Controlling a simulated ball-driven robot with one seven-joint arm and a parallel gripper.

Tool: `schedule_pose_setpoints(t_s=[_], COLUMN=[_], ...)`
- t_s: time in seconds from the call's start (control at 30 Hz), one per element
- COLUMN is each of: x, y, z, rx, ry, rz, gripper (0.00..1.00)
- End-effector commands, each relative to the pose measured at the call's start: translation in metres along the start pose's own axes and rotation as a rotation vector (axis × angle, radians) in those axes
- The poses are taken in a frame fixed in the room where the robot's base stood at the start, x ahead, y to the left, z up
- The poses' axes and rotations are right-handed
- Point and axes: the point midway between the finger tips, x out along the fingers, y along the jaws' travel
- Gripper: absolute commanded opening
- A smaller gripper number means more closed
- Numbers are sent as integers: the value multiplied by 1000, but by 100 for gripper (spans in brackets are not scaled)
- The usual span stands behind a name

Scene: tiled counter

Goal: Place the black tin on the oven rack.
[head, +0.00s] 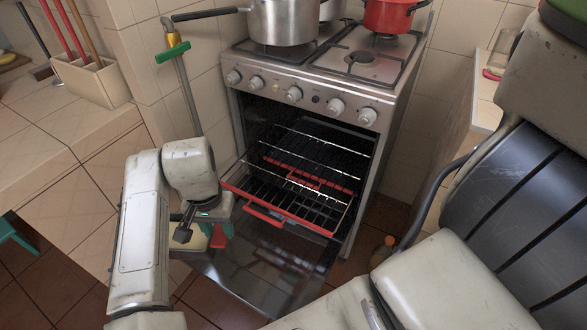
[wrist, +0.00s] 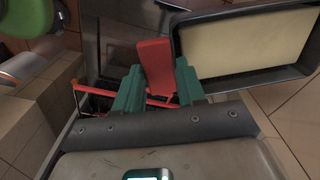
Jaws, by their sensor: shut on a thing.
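The black tin (wrist: 255,81) shows at the upper right of the wrist view, with a flat cream surface inside its dark rim. A red tab (wrist: 155,65) beside its left wall, apparently its grip, stands between the green fingers of my gripper (wrist: 158,90), which are shut on it. In the head view, my gripper (head: 217,228) is low and left of the pulled-out oven rack (head: 290,195). Some of the cream surface shows beside it; my arm hides most of the tin. The rack has black wires and a red front bar with a handle.
The oven door (head: 265,265) hangs open below the rack. A steel pot (head: 283,22) and a red pot (head: 388,15) stand on the stove. A bottle (head: 384,250) stands on the floor at right.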

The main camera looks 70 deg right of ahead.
Motion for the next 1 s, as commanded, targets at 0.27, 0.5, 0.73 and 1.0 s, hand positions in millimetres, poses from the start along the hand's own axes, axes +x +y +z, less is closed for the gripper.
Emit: schedule_pose_setpoints(t_s=[0.27,0.5,0.73,1.0], x=[-18,-32,-40,-36], y=[68,127,165,169], z=[-55,-85,-97,-110], rx=[794,1453,1884,2024], ry=[7,10,10,7], rz=[-1,-5,-12,-11], gripper=[0,0,0,0])
